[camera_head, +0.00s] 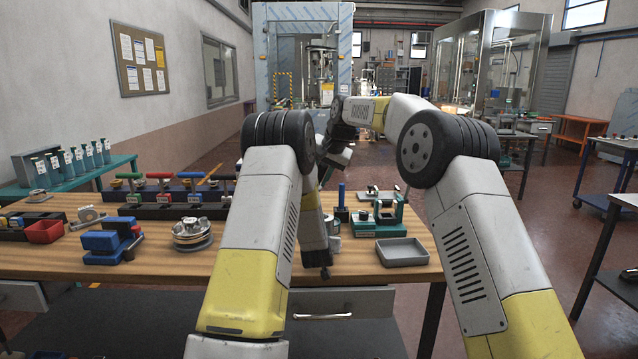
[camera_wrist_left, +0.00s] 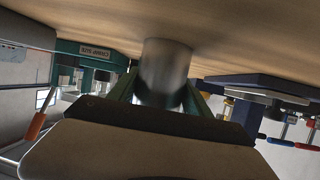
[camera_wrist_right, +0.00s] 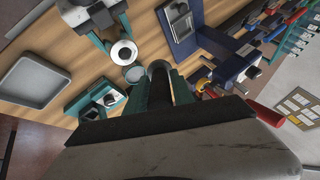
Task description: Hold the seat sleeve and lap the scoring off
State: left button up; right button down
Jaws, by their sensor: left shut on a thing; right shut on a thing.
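The seat sleeve (camera_wrist_left: 166,72), a short grey metal cylinder, is held between the green-lined fingers of my left gripper (camera_wrist_left: 160,98). In the right wrist view the ring-shaped end of the sleeve (camera_wrist_right: 123,53) shows, with a dark bore, and my left gripper reaches in from the top.
A grey tray (camera_head: 402,252) and a green fixture (camera_head: 378,222) stand at the right of the wooden table (camera_head: 150,262). A blue-handled tool (camera_head: 341,198) stands near them. A metal disc stack (camera_head: 192,234), a blue block (camera_head: 103,241) and a red bin (camera_head: 44,231) lie left.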

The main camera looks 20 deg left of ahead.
dwell(0.5)
jog(key=shift+f, duration=0.4)
jog(key=shift+r, duration=0.1)
jog(key=shift+f, duration=3.45)
jog(key=shift+w+d+f, duration=0.2)
jog(key=shift+d+f, duration=0.05)
jog(key=shift+d, duration=0.45)
jog(key=shift+w+d, duration=0.75)
jog(key=shift+d, duration=1.4)
jog(key=shift+s+a, duration=0.35)
jog(key=shift+a, duration=0.65)
jog(key=shift+s+a, duration=0.3)
jog(key=shift+a, duration=0.65)
jog(key=shift+s+a, duration=0.35)
jog(key=shift+a, duration=0.65)
notch_tip(320, 180, up, 2)
jog(key=shift+d+r, duration=0.1)
jog(key=shift+r, duration=2.9)
